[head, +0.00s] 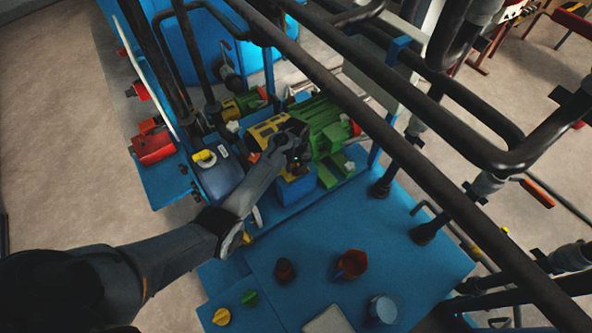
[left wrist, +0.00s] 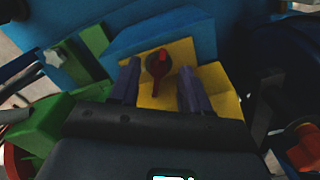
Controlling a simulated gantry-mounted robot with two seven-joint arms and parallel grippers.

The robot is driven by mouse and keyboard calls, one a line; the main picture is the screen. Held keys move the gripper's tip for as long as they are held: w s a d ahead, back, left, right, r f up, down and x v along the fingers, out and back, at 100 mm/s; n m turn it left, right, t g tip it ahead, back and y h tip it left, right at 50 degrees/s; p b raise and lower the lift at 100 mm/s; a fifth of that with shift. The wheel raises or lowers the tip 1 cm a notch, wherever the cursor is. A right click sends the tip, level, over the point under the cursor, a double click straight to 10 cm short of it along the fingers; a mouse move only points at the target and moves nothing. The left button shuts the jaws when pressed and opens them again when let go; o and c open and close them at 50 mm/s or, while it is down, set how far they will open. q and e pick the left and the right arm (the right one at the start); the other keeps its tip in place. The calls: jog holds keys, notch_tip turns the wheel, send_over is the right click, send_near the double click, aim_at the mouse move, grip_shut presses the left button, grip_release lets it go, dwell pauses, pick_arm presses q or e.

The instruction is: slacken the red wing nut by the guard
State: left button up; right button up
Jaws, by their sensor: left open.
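The red wing nut (left wrist: 160,72) shows in the left wrist view. It sits on a dark round base on the face of a yellow guard (left wrist: 208,76), with a red wing pointing down. My left gripper (left wrist: 158,80) is open, one finger on each side of the nut, with gaps visible on both sides. I cannot tell its exact depth. In the head view my left gripper (head: 296,150) is at the yellow guard (head: 262,131) beside the green motor (head: 322,118), and the nut is hidden there. My right gripper is not in view.
Black pipes (head: 405,150) cross diagonally above the blue bench (head: 310,240). In the wrist view a pale star knob (left wrist: 54,58) is at left and an orange-red part (left wrist: 304,152) at right.

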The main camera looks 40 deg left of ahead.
aim_at(296, 170)
pick_arm(q)
jog(key=shift+f, duration=1.1)
jog(key=shift+c, duration=0.2)
grip_shut()
